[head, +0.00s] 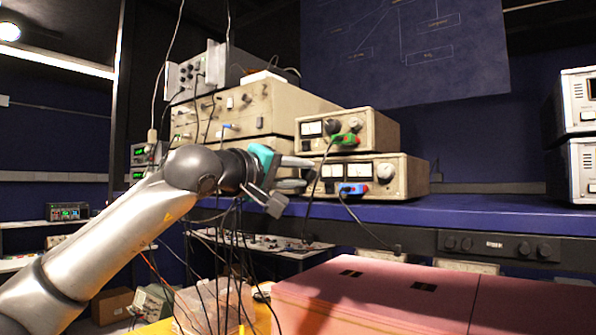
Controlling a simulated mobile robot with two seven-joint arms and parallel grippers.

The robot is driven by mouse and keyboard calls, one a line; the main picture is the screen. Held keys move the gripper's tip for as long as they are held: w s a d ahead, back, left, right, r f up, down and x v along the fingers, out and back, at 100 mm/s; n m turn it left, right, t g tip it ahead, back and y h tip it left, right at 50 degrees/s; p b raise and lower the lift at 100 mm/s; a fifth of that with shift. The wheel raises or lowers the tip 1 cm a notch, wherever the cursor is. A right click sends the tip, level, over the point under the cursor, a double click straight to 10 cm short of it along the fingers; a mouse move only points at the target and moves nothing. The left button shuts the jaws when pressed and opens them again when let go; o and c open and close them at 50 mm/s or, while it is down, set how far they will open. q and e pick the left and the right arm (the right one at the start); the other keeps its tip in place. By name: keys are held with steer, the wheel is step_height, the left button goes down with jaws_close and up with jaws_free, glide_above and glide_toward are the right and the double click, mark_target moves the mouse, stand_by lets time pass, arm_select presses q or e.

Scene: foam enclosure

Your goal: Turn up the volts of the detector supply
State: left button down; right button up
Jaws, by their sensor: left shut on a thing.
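Two beige supply units are stacked on the blue bench. The upper unit (378,131) has a meter, dark and pale knobs, and a green and a red plug on its front. The lower unit (412,177) has meters, a large pale knob (385,172) at its right, and a blue and a red plug. No label is readable to tell which is the detector supply. My left gripper (298,174) reaches to the left end of the lower unit's front. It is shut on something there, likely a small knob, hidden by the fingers. My right gripper is out of view.
Larger beige instruments (255,108) stand behind my left gripper. Black cables hang around my wrist and from the plugs. A pink foam block enclosure (385,295) fills the lower right. The blue bench top (490,212) is clear to the right, up to white units (577,135).

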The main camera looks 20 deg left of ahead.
arm_select(q)
steer(key=shift+d+m, duration=0.1)
steer(key=shift+m, duration=0.4)
steer(key=c, duration=0.6)
jaws_free()
steer(key=shift+s+a+f, duration=0.1)
steer(key=shift+s+a, duration=0.2)
steer(key=shift+s, duration=0.2)
steer(key=b+v, duration=0.4)
steer(key=v, duration=1)
steer(key=shift+s+b, duration=0.15)
steer(key=shift+b, duration=0.25)
steer(key=shift+d, duration=0.1)
